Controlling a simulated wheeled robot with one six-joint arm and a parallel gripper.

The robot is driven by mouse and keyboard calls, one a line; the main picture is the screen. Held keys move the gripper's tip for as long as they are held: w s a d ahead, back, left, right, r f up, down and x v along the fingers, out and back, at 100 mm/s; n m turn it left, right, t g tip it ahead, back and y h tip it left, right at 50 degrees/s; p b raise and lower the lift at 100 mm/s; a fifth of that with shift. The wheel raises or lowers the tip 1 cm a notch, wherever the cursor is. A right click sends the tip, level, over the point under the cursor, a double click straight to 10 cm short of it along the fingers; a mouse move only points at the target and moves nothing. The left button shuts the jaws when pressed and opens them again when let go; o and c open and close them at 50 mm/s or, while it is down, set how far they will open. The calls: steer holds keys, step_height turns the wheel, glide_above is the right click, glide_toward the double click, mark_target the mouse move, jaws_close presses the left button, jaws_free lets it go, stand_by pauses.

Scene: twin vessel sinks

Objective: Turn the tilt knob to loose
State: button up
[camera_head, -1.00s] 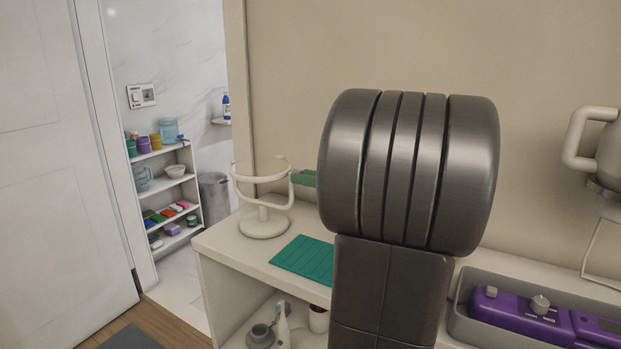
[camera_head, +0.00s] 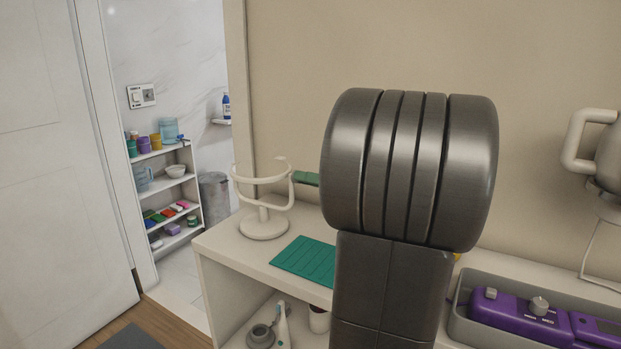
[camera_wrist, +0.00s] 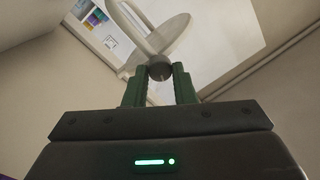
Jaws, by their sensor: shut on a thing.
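A cream stand (camera_head: 264,227) with a round base and an open ring on a post stands on the cream counter in the head view. In the wrist view the pale ring and its base (camera_wrist: 168,34) lie beyond the fingers. A small round grey knob (camera_wrist: 158,71) sits between my green fingertips, at the side of the ring. My gripper (camera_head: 299,178) is shut on this knob, with a green finger showing beside the ring's right side in the head view. The knob is hidden there, and my arm covers most of the gripper. No knob marking is readable.
A green mat (camera_head: 305,261) lies on the counter (camera_head: 228,236) in front of the stand. A grey tray (camera_head: 460,325) with a purple device (camera_head: 520,315) is at the right. A wall runs close behind the stand. A doorway with shelves (camera_head: 165,183) is at the left.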

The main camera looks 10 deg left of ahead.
steer(key=shift+s+m+t+p, duration=0.1)
steer(key=shift+m+t+p, duration=0.35)
steer(key=shift+m+p, duration=3.8)
steer(key=shift+s+m+t+p, duration=0.1)
steer(key=shift+m+t+p, duration=0.35)
steer(key=shift+m+p, duration=3.8)
steer(key=m+b, duration=0.3)
steer(key=m, duration=0.1)
steer(key=shift+f, duration=0.1)
steer(key=o, duration=1)
steer(key=shift+b, duration=0.3)
steer(key=r+b+v, duration=0.1)
steer(key=v, duration=1.2)
steer(key=shift+d+f, duration=0.4)
steer(key=shift+f, duration=0.15)
